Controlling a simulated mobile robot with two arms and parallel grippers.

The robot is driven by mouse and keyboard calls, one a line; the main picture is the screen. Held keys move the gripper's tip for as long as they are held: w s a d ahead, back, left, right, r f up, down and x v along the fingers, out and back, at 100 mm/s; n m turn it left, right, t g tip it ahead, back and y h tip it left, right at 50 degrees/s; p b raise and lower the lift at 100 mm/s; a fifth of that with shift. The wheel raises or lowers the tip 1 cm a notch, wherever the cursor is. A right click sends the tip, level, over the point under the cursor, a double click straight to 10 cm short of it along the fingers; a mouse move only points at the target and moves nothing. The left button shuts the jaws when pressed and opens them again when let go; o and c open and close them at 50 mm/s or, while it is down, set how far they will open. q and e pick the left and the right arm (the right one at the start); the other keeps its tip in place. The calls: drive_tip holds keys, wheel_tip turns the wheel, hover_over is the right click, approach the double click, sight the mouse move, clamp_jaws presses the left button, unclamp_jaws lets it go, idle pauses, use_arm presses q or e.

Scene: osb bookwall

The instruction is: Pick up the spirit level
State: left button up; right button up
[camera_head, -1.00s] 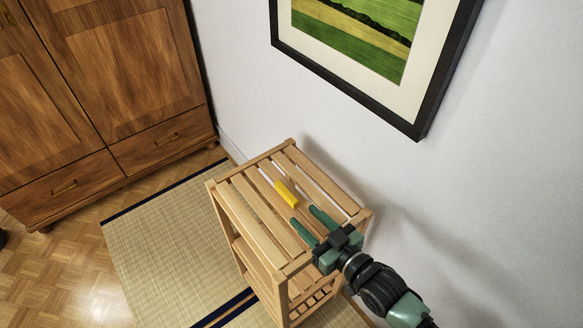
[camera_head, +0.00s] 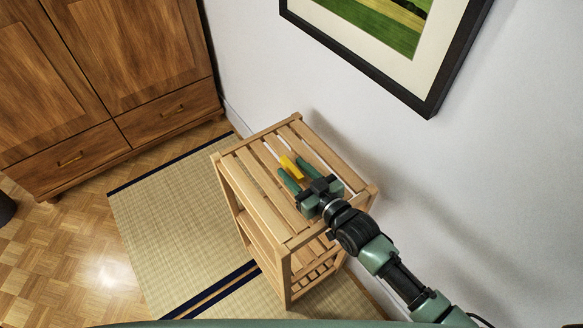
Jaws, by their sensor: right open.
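The yellow spirit level (camera_head: 289,166) lies on the slatted top of a wooden shelf rack (camera_head: 262,203). My right gripper (camera_head: 296,171) is open over the rack top. Its two green fingers are on either side of the level's near end, with the far part showing beyond them. I cannot tell whether the fingers touch the level or how high they are above the slats. My left gripper is not in the view.
A white wall (camera_head: 470,190) with a framed landscape picture (camera_head: 410,75) is close behind the rack. A wooden wardrobe (camera_head: 100,80) stands at the left. A tatami mat (camera_head: 170,230) lies on the parquet floor (camera_head: 60,260), with open floor left of the rack.

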sight(295, 171)
clamp_jaws()
drive_tip(key=shift+r, duration=0.1)
wheel_tip(295, 171, up, 20)
drive_tip(key=p, duration=0.2)
idle(0.4)
